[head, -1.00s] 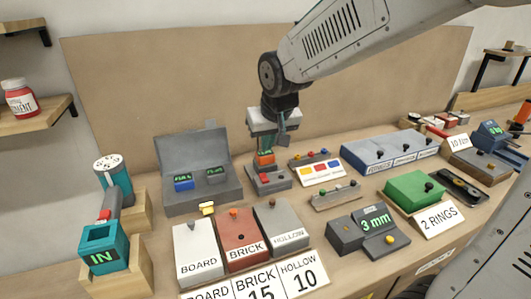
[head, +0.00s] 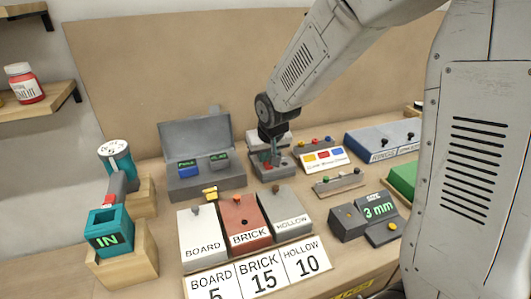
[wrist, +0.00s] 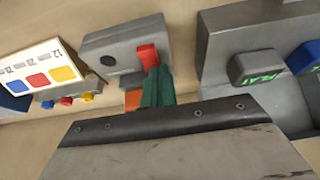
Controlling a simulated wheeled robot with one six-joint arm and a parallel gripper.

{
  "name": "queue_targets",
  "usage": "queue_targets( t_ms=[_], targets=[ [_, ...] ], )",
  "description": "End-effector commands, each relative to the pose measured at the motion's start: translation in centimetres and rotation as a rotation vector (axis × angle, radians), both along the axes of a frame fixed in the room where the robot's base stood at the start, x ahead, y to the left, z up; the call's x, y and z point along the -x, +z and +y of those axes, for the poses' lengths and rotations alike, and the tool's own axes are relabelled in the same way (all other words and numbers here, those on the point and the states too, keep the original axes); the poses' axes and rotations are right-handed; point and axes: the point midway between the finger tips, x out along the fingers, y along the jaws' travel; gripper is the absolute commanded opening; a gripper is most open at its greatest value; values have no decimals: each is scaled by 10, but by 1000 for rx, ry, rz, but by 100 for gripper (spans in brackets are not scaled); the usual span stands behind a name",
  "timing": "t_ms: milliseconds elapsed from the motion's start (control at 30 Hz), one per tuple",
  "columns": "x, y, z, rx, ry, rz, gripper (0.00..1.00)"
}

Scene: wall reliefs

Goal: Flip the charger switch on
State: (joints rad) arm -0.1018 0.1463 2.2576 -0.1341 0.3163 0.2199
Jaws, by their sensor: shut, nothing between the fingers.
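The charger is a small grey box (wrist: 108,45) with a dark round spot and a red switch (wrist: 147,56) in the wrist view. An orange block (wrist: 132,100) shows beside my fingers, partly hidden. In the head view the charger (head: 268,174) stands right of the open grey case, largely covered by my gripper (head: 276,160). My gripper's green fingers (wrist: 158,86) are shut with nothing between them. Their tips are at the red switch's edge in the wrist view. I cannot tell whether they touch it or which way the switch is set.
The open grey case (head: 205,181) is close on the charger's left. A panel with coloured buttons (head: 325,159) is close on its right. The BOARD, BRICK and HOLLOW blocks (head: 245,221) stand in front. A tan backboard (head: 200,70) rises behind.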

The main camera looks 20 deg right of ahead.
Motion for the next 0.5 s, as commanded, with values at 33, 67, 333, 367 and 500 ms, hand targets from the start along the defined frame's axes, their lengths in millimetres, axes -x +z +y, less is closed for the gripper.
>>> queue_targets(
  t_ms=[33, 67, 333, 367, 500],
  targets=[
    [0, 0, 0, 0, 0, 0, 0],
    [0, 0, 0, 0, 0, 0, 0],
    [-3, -4, -1, 1, -2, 50, 0],
    [-3, -4, -1, 1, -2, 50, 0],
    [-3, -4, -1, 2, -1, 50, 0]
  ],
)
